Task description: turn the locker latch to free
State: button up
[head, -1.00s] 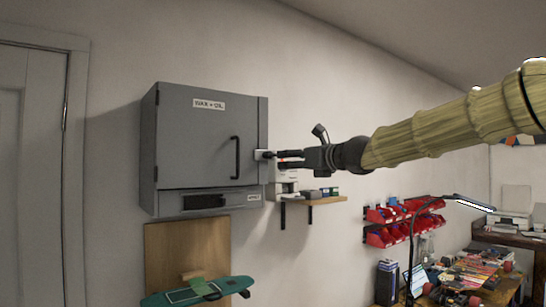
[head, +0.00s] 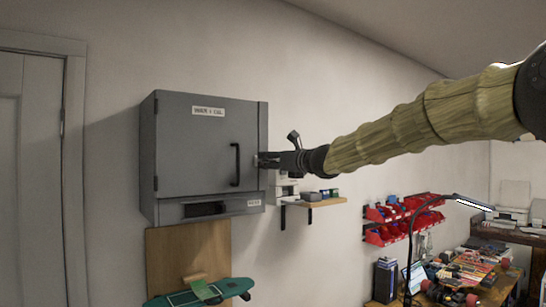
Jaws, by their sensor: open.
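A grey wall locker (head: 195,155) hangs left of centre with its door shut. The door has a white label near the top and a black vertical bar handle (head: 235,164). The latch sits at the door's right edge, where my gripper (head: 262,160) now is; the fingers cover it, so its angle is hidden. My gripper comes in from the right, its fingertips at the locker's right edge. The jaws are open. I cannot tell whether they touch the latch.
A small wooden shelf (head: 322,203) with boxes is just below my gripper. Red parts bins (head: 385,235) hang further right. A desk lamp (head: 425,207) stands over a cluttered bench. A teal skateboard (head: 190,297) is below the locker. A door is at far left.

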jog(key=shift+w+a, duration=0.15)
jog(key=shift+w, duration=0.05)
jog(key=shift+c, duration=0.4)
jog(key=c, duration=1)
jog(key=shift+o, duration=0.2)
